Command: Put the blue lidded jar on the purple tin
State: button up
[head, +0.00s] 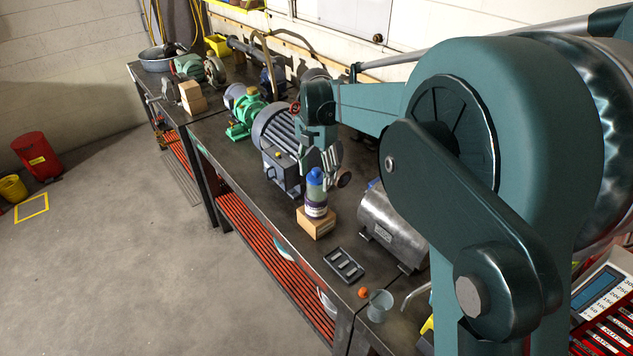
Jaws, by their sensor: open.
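The blue lidded jar (315,184) stands upright in the head view. It appears to rest on top of the purple tin (316,208), which is a short pale and purple cylinder. The tin stands on a wooden block (316,224) near the bench's front edge. My gripper (326,163) is open, pointing down, just above and behind the jar's lid. I cannot tell whether a finger touches the jar. The jar hides part of the area behind it, and no closer view is given.
A grey motor (278,143) stands left of the block, and a silver motor (393,228) stands to the right. A black tray (344,265), an orange ball (363,292) and a clear cup (380,305) lie toward the front of the bench (281,225).

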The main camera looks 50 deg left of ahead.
notch_tip(320, 180, up, 8)
jog(key=shift+f, duration=0.1)
